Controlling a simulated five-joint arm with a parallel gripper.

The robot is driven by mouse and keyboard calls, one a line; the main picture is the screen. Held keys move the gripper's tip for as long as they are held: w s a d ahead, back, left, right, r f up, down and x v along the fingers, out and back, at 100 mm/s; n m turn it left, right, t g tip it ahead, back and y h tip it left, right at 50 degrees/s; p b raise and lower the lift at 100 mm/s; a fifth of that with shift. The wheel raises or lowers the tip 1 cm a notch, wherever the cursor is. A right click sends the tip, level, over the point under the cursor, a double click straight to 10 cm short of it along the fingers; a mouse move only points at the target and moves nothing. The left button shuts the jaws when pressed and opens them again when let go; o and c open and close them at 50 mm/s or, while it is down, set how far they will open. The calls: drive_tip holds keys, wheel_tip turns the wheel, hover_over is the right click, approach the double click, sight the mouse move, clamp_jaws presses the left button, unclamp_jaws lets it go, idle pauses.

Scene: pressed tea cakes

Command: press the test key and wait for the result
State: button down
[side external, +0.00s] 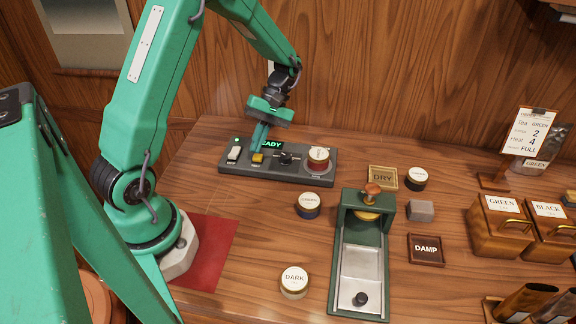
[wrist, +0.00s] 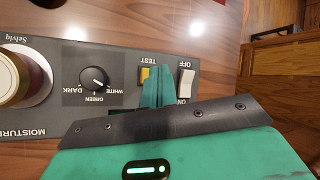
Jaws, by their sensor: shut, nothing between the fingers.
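The grey moisture meter (side external: 228,168) lies at the back of the table. Its yellow test key (side external: 257,158) also shows in the wrist view (wrist: 146,74), under the word TEST and partly covered by my fingers. My gripper (side external: 259,148) is shut and empty, its tips pointing down at the key; whether they touch it I cannot tell. It also shows in the wrist view (wrist: 157,72). The lit green display (side external: 272,144) reads "EADY", its left end hidden by my fingers. A green lamp is lit at the meter's left. A labelled tin (side external: 318,156) sits on the meter's round pad.
A white power switch (wrist: 186,80) and a dial (wrist: 94,82) flank the key; the dial's pointer is toward WHITE. A green press (side external: 340,262), loose tins, DRY (side external: 383,168) and DAMP (side external: 426,262) trays stand to the right.

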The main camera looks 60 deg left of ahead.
sight(259, 155)
drive_tip(key=shift+d+f, duration=0.1)
drive_tip(key=shift+f, duration=0.75)
idle(1.6)
drive_tip(key=shift+r, duration=0.85)
drive_tip(key=shift+r, duration=0.1)
drive_tip(key=shift+r, duration=2.45)
